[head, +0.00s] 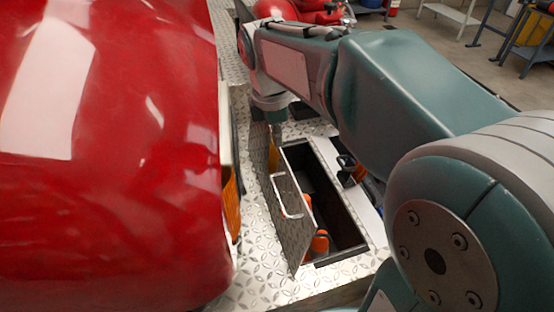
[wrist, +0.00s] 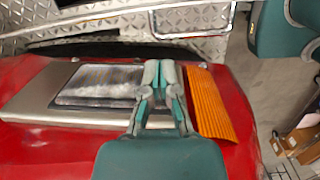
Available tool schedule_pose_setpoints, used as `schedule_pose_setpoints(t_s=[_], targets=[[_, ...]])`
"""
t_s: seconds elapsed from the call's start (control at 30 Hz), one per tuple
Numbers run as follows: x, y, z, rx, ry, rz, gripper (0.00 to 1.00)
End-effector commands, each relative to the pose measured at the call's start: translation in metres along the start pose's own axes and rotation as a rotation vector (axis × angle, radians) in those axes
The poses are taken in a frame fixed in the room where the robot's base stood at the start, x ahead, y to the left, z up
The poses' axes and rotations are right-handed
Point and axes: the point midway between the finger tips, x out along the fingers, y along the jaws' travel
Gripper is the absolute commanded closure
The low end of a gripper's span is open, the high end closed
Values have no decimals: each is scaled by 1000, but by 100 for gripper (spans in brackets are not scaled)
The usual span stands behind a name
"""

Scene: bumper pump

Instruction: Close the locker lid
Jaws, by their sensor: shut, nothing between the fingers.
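The locker lid (head: 286,205) is a diamond-plate panel with a pale handle (head: 290,199). It stands open and steeply tilted along the left side of the locker opening (head: 345,221). Orange items (head: 320,241) show inside the dark locker. My gripper (wrist: 161,66) is shut and empty, with its fingertips together in the wrist view. In the head view it is around the far end of the lid, its fingers mostly hidden. Diamond plate (wrist: 185,20) lies beyond the fingertips in the wrist view; I cannot tell whether it is lid or bumper. Contact with the lid cannot be seen.
A large red vehicle body (head: 110,150) fills the left, close to the lid. Its orange lamp (wrist: 211,102) is beside my fingers. The diamond-plate bumper (head: 255,285) surrounds the locker. Dark and orange gear (head: 350,168) lies right of the opening. Benches stand farther back.

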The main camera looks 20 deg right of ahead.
Motion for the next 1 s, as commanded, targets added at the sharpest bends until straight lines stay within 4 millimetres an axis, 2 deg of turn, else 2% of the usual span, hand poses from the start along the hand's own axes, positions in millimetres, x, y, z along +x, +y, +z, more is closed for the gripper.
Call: schedule_pose_setpoints(t_s=[0.1,0.27,0.7,0.83,1.0], targets=[[3,7,0,-67,-6,-20,100],[15,7,0,-75,-7,-24,100],[89,5,0,-73,-8,-23,100],[100,5,0,-73,-8,-22,100],[102,5,0,-72,-7,-19,100]])
